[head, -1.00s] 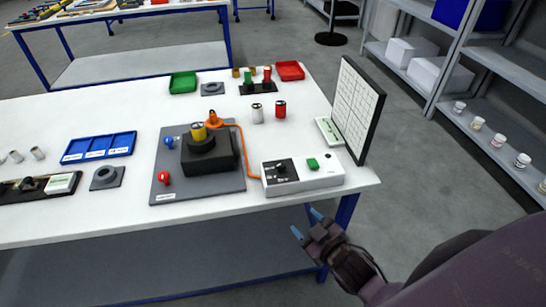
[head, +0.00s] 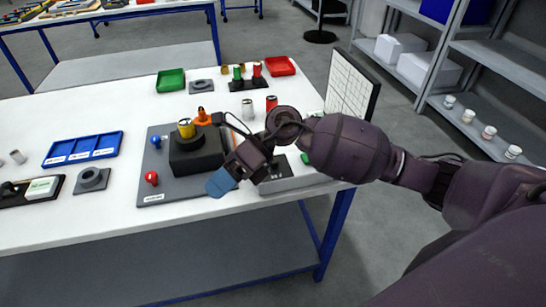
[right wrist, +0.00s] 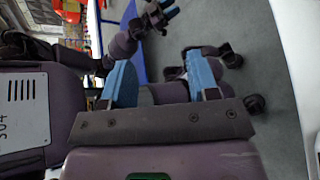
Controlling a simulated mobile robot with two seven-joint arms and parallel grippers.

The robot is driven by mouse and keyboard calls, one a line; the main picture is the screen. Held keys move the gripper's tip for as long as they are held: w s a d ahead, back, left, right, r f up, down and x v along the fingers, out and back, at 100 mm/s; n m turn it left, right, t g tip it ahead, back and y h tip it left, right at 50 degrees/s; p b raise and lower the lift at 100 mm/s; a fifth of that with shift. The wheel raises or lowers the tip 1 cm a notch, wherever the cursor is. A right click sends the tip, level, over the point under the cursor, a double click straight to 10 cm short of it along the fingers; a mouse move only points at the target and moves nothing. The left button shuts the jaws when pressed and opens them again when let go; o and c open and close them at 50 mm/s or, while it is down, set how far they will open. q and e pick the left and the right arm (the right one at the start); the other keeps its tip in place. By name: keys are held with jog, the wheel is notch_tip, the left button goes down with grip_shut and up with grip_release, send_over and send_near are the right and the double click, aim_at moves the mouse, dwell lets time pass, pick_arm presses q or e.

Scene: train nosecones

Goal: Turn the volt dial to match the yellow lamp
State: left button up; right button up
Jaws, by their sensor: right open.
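The white control box (head: 290,178) sits at the table's front right, a green button (head: 305,158) showing beside my arm. Its dial is hidden behind my right gripper and wrist. A yellow-topped cylinder (head: 186,128) stands on a black block (head: 196,158) on a grey board; I cannot tell if it is the yellow lamp or whether it is lit. My right gripper (head: 221,182) is above the board's right front edge, open and empty; its two blue fingers are apart in the right wrist view (right wrist: 160,85). What looks like my left gripper (right wrist: 166,14) shows small there, its opening unclear.
A red knob (head: 151,178) and a blue knob (head: 156,142) stand on the grey board. An orange plug (head: 202,116) is behind the block. A gridded panel (head: 352,85) stands upright at the table's right end. A blue tray (head: 82,149) lies left.

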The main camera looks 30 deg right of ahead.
jog(key=w+d+n+h, duration=0.3)
jog(key=w+d+h, duration=0.2)
jog(key=d+h, duration=0.3)
notch_tip(320, 180, up, 3)
jog(key=t+h, duration=0.2)
jog(key=h, duration=0.3)
send_over(274, 159)
pick_arm(q)
jog(key=shift+s+f+b, duration=0.15)
jog(key=shift+f+b, duration=0.65)
pick_arm(e)
notch_tip(274, 159, down, 10)
jog(key=shift+a+f, duration=0.1)
jog(key=shift+f, duration=0.05)
jog(key=c, duration=0.9)
